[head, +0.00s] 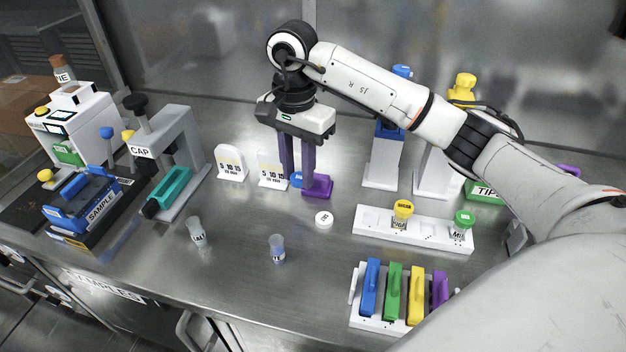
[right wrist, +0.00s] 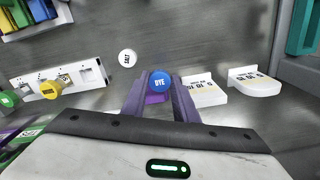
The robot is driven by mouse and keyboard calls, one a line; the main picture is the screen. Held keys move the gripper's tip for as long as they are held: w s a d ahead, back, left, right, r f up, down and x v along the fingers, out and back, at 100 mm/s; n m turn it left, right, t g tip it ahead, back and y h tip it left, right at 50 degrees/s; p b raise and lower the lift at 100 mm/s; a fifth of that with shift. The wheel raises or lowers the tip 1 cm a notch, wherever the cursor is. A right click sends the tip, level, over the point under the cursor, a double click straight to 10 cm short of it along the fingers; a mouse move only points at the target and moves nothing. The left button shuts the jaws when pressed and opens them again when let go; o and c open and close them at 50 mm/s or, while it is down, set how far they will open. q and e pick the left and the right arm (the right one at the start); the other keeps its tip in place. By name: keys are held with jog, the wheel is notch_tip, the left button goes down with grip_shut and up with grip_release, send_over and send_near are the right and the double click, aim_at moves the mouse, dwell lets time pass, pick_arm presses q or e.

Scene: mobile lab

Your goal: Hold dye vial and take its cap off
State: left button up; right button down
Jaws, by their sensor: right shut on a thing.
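The dye vial shows its blue cap (right wrist: 161,82), lettered DYE, between the purple fingers of my right gripper (right wrist: 160,88). In the head view the blue cap (head: 296,180) peeks out beside the fingers of my right gripper (head: 304,182), which reach down close to the bench. The gripper is shut on the vial. The vial's body is hidden by the fingers, so I cannot tell whether it touches the bench. The cap is on. My left gripper is not in view.
A loose white cap (head: 324,219) lies on the bench. Two small vials stand uncapped, one at left (head: 197,231) and one near the front (head: 277,248). A white rack (head: 375,228) holds yellow-capped and green-capped vials. Two white signs (head: 229,163) stand left of my gripper, near the capper (head: 178,150).

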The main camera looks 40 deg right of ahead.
aim_at(300, 206)
jog(key=shift+s+f, duration=0.15)
jog(key=shift+f, duration=3.2)
jog(key=c, duration=1.4)
grip_release()
notch_tip(300, 206, up, 12)
jog(key=shift+r, duration=0.15)
